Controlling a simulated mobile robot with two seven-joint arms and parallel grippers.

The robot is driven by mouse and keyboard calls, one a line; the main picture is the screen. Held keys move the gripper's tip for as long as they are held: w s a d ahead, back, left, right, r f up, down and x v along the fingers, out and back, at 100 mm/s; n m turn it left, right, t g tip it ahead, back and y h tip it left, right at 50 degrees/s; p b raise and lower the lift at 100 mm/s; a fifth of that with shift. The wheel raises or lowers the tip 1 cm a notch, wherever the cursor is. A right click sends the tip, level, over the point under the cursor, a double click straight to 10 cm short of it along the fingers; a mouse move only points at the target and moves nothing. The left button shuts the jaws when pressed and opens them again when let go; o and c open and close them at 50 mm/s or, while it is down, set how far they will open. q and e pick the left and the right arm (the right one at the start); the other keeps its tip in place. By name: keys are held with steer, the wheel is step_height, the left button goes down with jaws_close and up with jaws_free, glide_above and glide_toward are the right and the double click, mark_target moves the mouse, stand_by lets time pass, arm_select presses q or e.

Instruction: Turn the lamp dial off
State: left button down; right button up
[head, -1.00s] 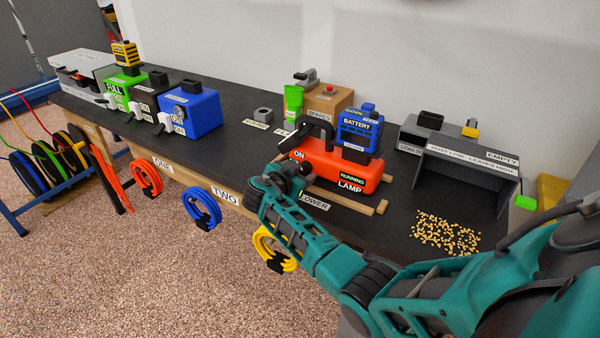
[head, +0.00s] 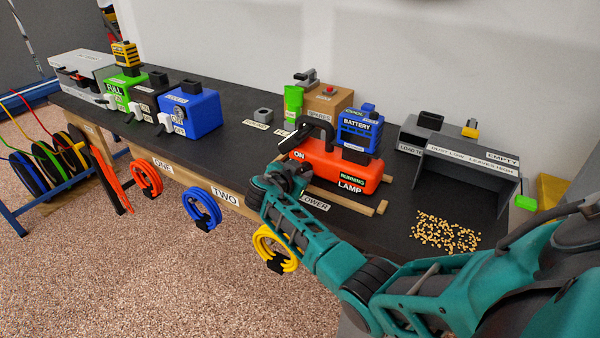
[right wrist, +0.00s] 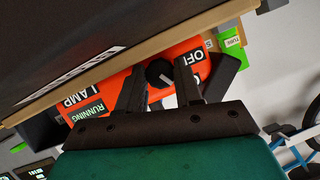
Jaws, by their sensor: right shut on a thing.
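The orange lamp (head: 335,168) stands on the dark bench top, with labels ON, RUNNING and LAMP. In the right wrist view its orange face (right wrist: 108,88) shows upside down with an OFF label. A round black dial (right wrist: 159,73) with a pale pointer line sits on that face. My right gripper (right wrist: 162,80) has its two dark fingers on either side of the dial, shut on it. In the head view the right gripper (head: 300,178) is at the lamp's front left, and it hides the dial. My left gripper is not in view.
A blue battery (head: 360,132) sits on the lamp. Wooden strips (head: 360,205) lie along the lamp's front. Loose grains (head: 445,233) lie to the right, before a grey loading box (head: 460,165). Blue, black and green boxes (head: 190,113) stand to the left.

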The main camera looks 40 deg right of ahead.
steer(key=shift+w+a+f+n+g+h+b, duration=0.1)
steer(key=shift+f+n+g+h+b, duration=0.15)
steer(key=shift+n+g+b, duration=0.55)
steer(key=shift+r+n+g+h+b, duration=0.15)
steer(key=shift+n+g+h+b, duration=0.3)
steer(key=shift+n+b, duration=0.75)
steer(key=shift+r, duration=0.1)
steer(key=o, duration=1)
steer(key=shift+o, duration=0.2)
steer(key=shift+a+r, duration=0.2)
steer(key=shift+a, duration=0.3)
steer(key=v, duration=1.2)
steer(key=shift+d, duration=0.15)
